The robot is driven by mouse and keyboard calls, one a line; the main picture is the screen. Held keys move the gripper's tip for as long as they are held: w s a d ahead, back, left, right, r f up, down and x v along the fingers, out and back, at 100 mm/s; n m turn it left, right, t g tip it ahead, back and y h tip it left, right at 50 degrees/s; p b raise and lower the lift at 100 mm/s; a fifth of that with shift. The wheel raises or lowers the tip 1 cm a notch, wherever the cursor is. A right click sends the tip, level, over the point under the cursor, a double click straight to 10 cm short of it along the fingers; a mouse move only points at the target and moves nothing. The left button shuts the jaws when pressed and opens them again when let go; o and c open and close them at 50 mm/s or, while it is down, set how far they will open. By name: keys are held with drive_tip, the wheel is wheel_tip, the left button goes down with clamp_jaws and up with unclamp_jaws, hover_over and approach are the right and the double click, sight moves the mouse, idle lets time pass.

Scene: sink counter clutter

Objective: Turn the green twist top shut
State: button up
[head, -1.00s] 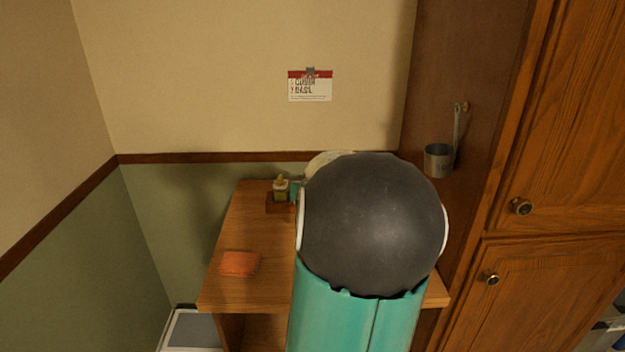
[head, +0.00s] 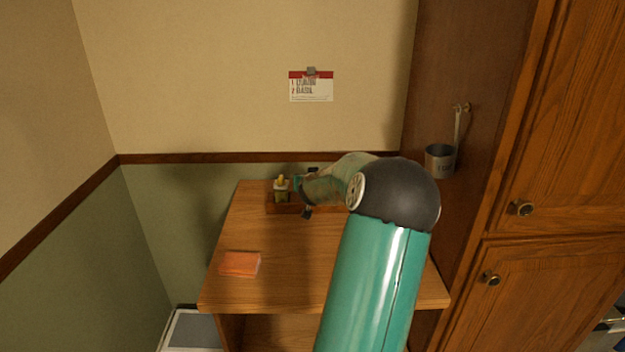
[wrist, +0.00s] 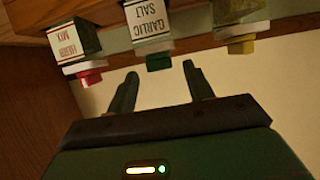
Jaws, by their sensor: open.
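The green twist top (wrist: 159,62) is on a white container labelled GARLIC SALT (wrist: 148,22), which appears upside down in the wrist view. My gripper (wrist: 160,72) is open, with its two fingers apart and the green top just beyond the gap between their tips. I see no finger closed on the top. In the head view my gripper (head: 307,191) is at the rack at the back of the counter, and my arm hides part of the rack. I cannot tell how far the top is turned.
A red-topped container (wrist: 75,50) and a yellow-topped bottle (wrist: 240,25) flank the green-topped one. They stand in a wooden rack (head: 283,209). An orange cloth or sponge (head: 240,263) lies on the wooden counter (head: 285,275). A metal cup (head: 440,160) hangs at right.

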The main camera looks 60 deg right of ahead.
drive_tip(key=shift+w+d+f, duration=0.2)
drive_tip(key=shift+d, duration=0.2)
drive_tip(key=shift+c, duration=0.4)
drive_tip(key=c, duration=0.9)
